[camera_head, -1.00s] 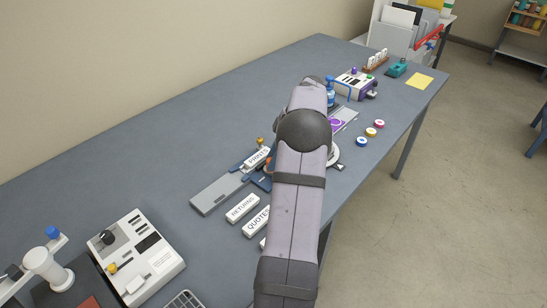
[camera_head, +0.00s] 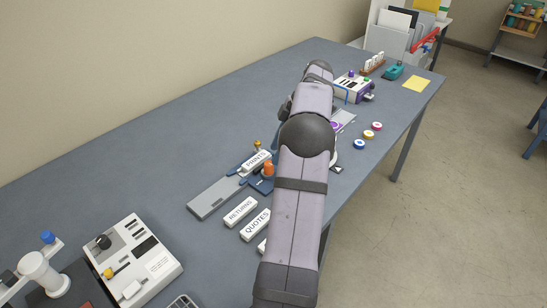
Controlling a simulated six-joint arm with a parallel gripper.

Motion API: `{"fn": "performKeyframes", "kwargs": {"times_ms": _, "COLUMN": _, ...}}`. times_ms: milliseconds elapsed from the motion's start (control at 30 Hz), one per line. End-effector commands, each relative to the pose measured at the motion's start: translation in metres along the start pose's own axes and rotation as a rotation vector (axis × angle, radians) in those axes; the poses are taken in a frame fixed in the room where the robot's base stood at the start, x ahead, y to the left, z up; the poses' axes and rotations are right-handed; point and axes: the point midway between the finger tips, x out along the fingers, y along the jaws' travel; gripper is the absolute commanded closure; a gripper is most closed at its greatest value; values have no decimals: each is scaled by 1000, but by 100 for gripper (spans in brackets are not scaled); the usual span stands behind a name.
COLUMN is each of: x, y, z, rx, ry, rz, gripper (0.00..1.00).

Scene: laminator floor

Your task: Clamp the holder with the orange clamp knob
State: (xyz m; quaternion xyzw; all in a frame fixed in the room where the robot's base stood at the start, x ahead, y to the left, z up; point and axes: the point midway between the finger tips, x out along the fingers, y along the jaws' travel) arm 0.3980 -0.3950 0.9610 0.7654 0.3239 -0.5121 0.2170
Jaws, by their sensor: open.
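The orange clamp knob (camera_head: 268,169) stands upright on a dark blue base (camera_head: 261,186), just left of my arm. A white holder labelled PRINTS (camera_head: 255,161) lies tilted beside the knob, at the end of a flat grey plate (camera_head: 214,199). Whether the holder is pressed tight cannot be told from here. My arm reaches from the bottom edge up past the right side of the knob, and its links cover what is behind them. The fingers of my gripper are hidden behind the arm.
White holders labelled RETURNS (camera_head: 240,211) and QUOTES (camera_head: 256,224) lie nearer. A white control box (camera_head: 133,258) stands at lower left. Several coloured rolls (camera_head: 369,134) lie to the right. A white and purple device (camera_head: 353,88) is farther back.

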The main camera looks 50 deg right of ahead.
Motion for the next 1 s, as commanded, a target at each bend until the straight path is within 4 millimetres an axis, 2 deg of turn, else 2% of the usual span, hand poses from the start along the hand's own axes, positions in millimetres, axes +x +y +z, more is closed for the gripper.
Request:
{"fn": "performKeyframes", "kwargs": {"times_ms": 233, "x": -18, "y": 0, "z": 0, "rx": 0, "ry": 0, "rz": -1, "gripper": 58}}
{"fn": "performKeyframes", "kwargs": {"times_ms": 733, "x": -20, "y": 0, "z": -2, "rx": 2, "ry": 0, "rz": -2, "gripper": 58}}
{"fn": "performKeyframes", "kwargs": {"times_ms": 867, "x": -16, "y": -3, "z": -15, "rx": 27, "ry": -10, "rz": -10, "gripper": 58}}
{"fn": "performKeyframes", "kwargs": {"times_ms": 1000, "x": -5, "y": -15, "z": -49, "rx": 98, "ry": -43, "rz": -34, "gripper": 58}}
